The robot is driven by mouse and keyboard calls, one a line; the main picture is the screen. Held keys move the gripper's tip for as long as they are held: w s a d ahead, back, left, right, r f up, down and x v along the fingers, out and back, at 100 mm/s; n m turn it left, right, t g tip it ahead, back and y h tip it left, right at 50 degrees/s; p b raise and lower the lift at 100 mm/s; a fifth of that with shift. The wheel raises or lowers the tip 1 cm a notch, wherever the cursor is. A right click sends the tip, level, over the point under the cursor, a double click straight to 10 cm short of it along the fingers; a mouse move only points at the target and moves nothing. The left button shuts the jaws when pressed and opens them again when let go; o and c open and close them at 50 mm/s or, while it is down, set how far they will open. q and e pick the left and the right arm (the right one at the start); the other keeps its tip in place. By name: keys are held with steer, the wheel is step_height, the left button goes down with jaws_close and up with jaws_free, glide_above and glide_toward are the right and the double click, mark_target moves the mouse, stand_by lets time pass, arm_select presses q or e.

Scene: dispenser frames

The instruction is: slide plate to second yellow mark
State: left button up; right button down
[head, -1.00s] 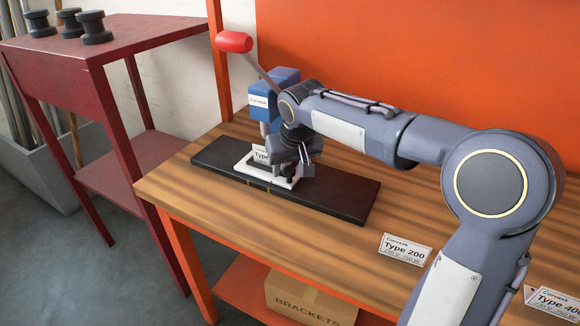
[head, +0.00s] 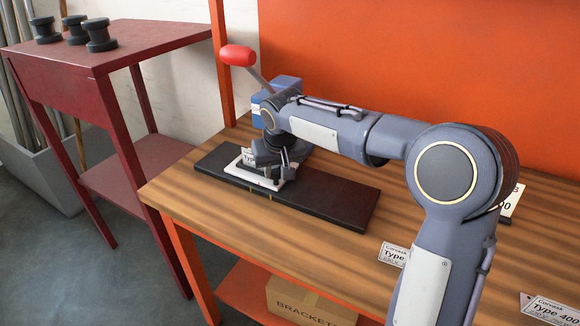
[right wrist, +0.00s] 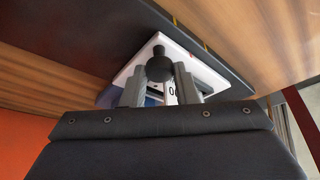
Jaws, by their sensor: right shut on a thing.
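The white plate (head: 234,172) lies flat on a long dark base (head: 330,195), nearer its left end. Two yellow marks show on the base along the plate's near edge, a left one (head: 250,189) and a right one (head: 271,197). In the right wrist view the plate (right wrist: 195,52) carries a black round knob (right wrist: 158,66), and a yellow mark (right wrist: 205,45) shows beside its edge. My right gripper (right wrist: 160,82) is shut on the knob. In the head view the gripper (head: 283,168) hides part of the plate. My left gripper is out of view.
A blue machine (head: 285,84) with a red-knobbed lever (head: 238,55) stands behind the base, partly hidden by my right arm. A dark red stand (head: 110,45) is at left.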

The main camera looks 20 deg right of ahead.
steer(key=shift+w+a+r, duration=0.15)
steer(key=shift+w+a, duration=0.35)
steer(key=shift+w, duration=0.15)
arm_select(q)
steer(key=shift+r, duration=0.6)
arm_select(e)
steer(key=shift+w+a, duration=0.15)
steer(key=c, duration=1.2)
jaws_free()
steer(key=shift+w+a, duration=0.1)
steer(key=shift+o, duration=0.2)
arm_select(q)
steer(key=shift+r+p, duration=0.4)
steer(key=shift+p, duration=0.2)
arm_select(e)
steer(key=v, duration=0.7)
steer(key=shift+s+r, duration=0.25)
